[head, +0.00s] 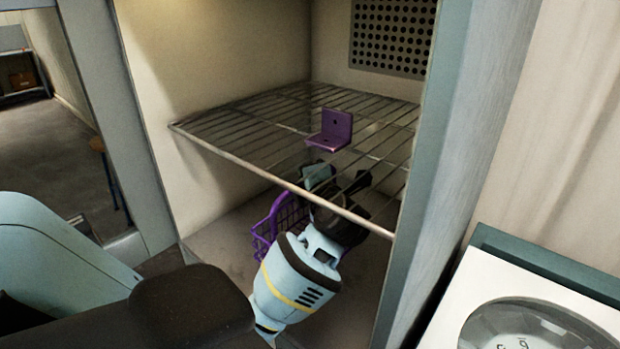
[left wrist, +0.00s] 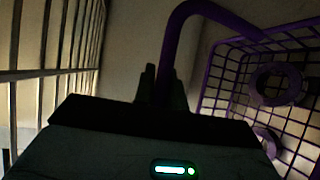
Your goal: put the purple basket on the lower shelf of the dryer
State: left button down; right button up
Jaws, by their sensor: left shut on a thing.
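The purple basket (head: 290,216) is a wire-mesh basket below the wire shelf (head: 240,113) inside the dryer (head: 215,50). My left gripper (head: 341,182) is also under that shelf and is partly seen through its bars. It is shut on the basket's arched handle, as the left wrist view (left wrist: 160,85) shows. In that view the basket (left wrist: 285,32) hangs to the right, with purple ring-shaped parts inside. The pale floor of the dryer (head: 228,232) lies beneath; I cannot tell if the basket touches it. My right gripper is not in view.
A purple L-shaped bracket (head: 331,131) sits on the wire shelf. The shelf's front bar (head: 275,180) runs just above my left wrist. The dryer's right post (head: 425,170) stands close to the right. A white panel with a round dial (head: 535,325) is at lower right.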

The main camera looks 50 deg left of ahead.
pick_arm(q)
jog(key=shift+a, duration=0.15)
jog(key=c, duration=1.5)
grip_release()
jog(key=shift+o, duration=0.2)
jog(key=v, duration=0.7)
jog(key=shift+d, duration=0.3)
jog(key=shift+s+r, duration=0.1)
